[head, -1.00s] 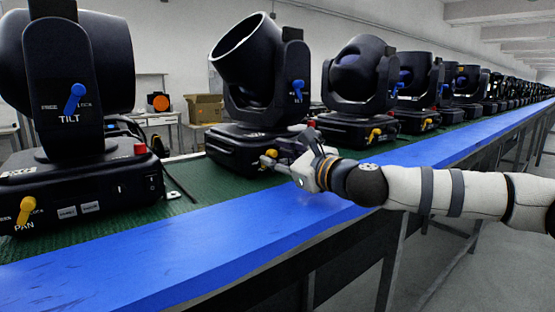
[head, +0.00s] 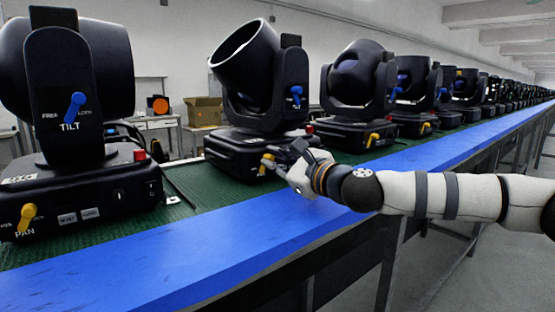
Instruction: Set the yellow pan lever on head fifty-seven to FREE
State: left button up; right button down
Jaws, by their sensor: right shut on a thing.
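The moving head (head: 258,75) with its barrel tilted up to the left stands second from the left on the green bench mat. The yellow pan lever (head: 263,169) on its base front is partly hidden by my right gripper (head: 268,162). That gripper comes in from the right and is shut on the lever. The lever's FREE and LOCK marks are covered or too small to read. I cannot read a number on this head. Its blue tilt lever (head: 297,92) is on the yoke arm. My left gripper is not in view.
A nearer head (head: 62,100) stands at the left with its own yellow pan lever (head: 27,216) and blue tilt lever (head: 75,105). Several more heads recede to the right. The blue bench edge (head: 190,245) in front is clear. A cardboard box (head: 203,111) stands behind.

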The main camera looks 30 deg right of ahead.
jog(key=n, duration=0.2)
jog(key=a+n+p, duration=0.1)
jog(key=n, duration=0.2)
jog(key=shift+s+a+r+n, duration=0.1)
jog(key=shift+a+r+n, duration=0.2)
jog(key=shift+r, duration=0.05)
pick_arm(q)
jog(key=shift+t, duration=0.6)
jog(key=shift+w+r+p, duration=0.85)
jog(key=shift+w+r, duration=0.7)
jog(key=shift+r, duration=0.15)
pick_arm(e)
jog(key=shift+a+f+n, duration=0.15)
jog(key=shift+a+n, duration=0.15)
jog(key=shift+n, duration=0.75)
jog(key=shift+a+f+n, duration=0.15)
jog(key=shift+a+n, duration=0.1)
jog(key=shift+n, duration=0.8)
jog(key=c, duration=1.6)
grip_release()
jog(key=shift+f, duration=0.1)
jog(key=s, duration=1.2)
jog(key=shift+d, duration=0.4)
